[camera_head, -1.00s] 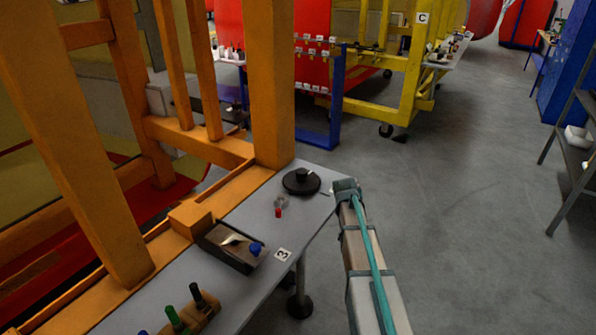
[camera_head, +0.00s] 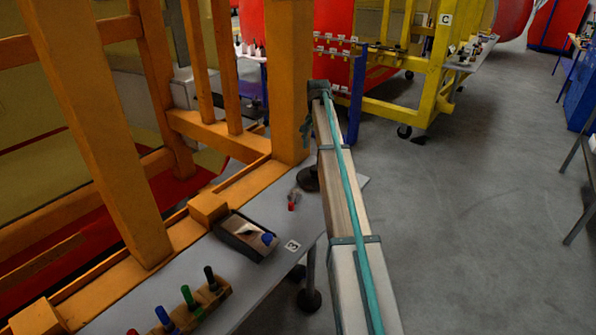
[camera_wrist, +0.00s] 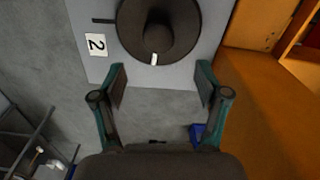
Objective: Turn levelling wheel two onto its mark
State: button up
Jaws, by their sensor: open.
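In the wrist view a black levelling wheel (camera_wrist: 178,28) with a raised round centre lies on a grey plate, cut off by the top edge. A white tick (camera_wrist: 154,58) is on the wheel, on the side facing my gripper. A label "2" (camera_wrist: 96,44) is left of the wheel, and a short dark line (camera_wrist: 103,20) lies on the plate above that label. My gripper (camera_wrist: 161,82) is open and empty, its fingertips apart and just below the wheel in the picture. In the head view my arm partly hides the dark wheel (camera_head: 308,180).
The grey table (camera_head: 258,292) carries a dark tray with a blue knob (camera_head: 247,236), a small red piece (camera_head: 292,206), a label "3" (camera_head: 293,245) and a rack of coloured handles (camera_head: 190,310). An orange frame (camera_head: 288,85) stands beside it.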

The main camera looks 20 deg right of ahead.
aim_at(315, 173)
jog(key=shift+f, duration=0.25)
notch_tip(315, 173, down, 10)
jog(key=p, duration=0.3)
jog(key=shift+s+d+f, duration=0.1)
jog(key=shift+c, duration=0.2)
grip_shut()
